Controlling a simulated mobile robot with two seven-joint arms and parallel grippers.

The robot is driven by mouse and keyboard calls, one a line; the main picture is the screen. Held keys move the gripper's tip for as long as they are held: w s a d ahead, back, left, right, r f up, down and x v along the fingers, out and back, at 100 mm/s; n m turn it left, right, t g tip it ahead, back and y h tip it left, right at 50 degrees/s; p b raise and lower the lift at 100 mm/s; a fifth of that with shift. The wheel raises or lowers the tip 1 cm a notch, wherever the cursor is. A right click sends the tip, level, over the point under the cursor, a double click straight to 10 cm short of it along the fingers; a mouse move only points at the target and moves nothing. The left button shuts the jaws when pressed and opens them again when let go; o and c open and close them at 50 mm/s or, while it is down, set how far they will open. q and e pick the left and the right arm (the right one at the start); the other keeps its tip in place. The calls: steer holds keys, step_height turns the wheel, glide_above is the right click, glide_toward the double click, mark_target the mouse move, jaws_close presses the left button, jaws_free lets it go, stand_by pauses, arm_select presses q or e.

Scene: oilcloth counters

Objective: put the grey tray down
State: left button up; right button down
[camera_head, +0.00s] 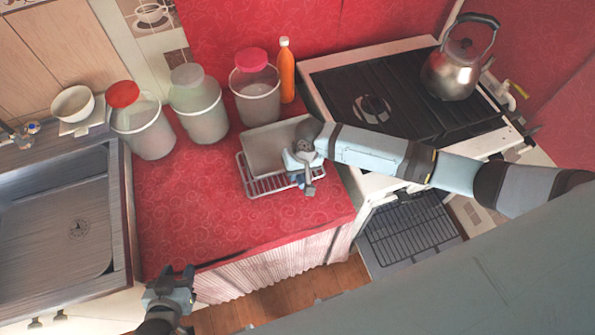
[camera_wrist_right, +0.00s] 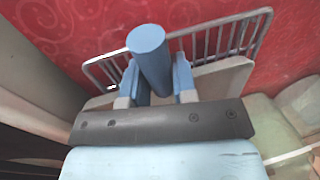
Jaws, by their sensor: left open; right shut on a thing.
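The grey tray (camera_head: 265,150) is at the right part of the red counter, over a wire rack (camera_head: 262,186). I cannot tell whether it rests on the rack or is held just above it. My left gripper (camera_head: 172,283) is open and empty at the counter's front left edge, away from the tray.
Several lidded containers (camera_head: 198,108) and an orange bottle (camera_head: 286,72) stand behind the tray. A stove (camera_head: 400,95) with a kettle (camera_head: 455,70) is to the right, its oven open below. A sink (camera_head: 60,225) is on the left. The counter's front left is clear.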

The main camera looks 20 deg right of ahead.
steer(key=shift+f, duration=0.25)
steer(key=c, duration=0.9)
jaws_free()
step_height(320, 180, up, 12)
steer(key=d, duration=0.2)
steer(key=shift+d+b, duration=0.2)
steer(key=shift+b, duration=0.15)
